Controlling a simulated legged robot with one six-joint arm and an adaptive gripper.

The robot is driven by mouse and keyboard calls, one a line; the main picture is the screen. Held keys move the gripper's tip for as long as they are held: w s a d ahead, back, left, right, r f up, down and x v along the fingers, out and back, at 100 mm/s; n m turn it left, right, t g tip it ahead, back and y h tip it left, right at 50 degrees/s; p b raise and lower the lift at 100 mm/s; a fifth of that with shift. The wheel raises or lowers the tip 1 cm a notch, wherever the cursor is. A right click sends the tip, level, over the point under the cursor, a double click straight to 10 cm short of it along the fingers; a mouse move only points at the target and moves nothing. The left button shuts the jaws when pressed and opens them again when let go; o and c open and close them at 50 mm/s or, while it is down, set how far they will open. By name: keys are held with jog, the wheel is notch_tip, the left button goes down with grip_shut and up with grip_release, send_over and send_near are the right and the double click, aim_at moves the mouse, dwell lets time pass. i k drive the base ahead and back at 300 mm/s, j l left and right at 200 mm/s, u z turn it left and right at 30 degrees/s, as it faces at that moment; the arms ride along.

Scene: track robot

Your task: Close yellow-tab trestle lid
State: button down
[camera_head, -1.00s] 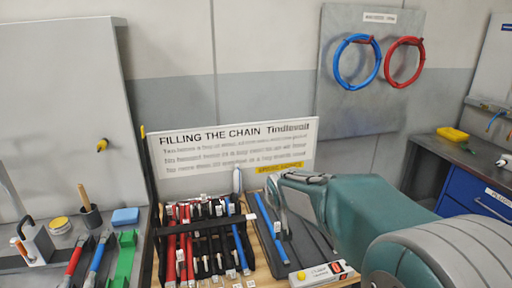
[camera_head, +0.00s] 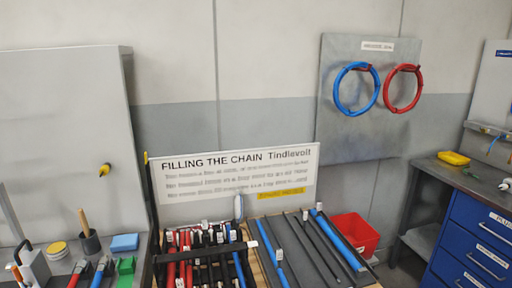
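A white sign panel (camera_head: 235,172) reading "FILLING THE CHAIN Tindlevolt" stands upright at the back of the workbench. It has a yellow label (camera_head: 281,194) at its lower right, and a thin yellow-tipped strip (camera_head: 147,160) stands at its left edge. I cannot tell for sure which part is the trestle lid. In front of the panel is a black rack (camera_head: 208,254) with red, black and blue bars. Right of the rack is a dark board (camera_head: 292,255) with blue and dark bars lying on it. My gripper is out of view.
A red bin (camera_head: 355,235) stands right of the bench. A blue drawer cabinet (camera_head: 478,235) is at the far right. At left is a grey bench with a blue block (camera_head: 125,242) and a cup (camera_head: 90,241). Blue and red hoops (camera_head: 357,89) hang on the wall board.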

aim_at(147, 164)
jog(key=j+u, duration=0.5)
jog(key=j, duration=0.95)
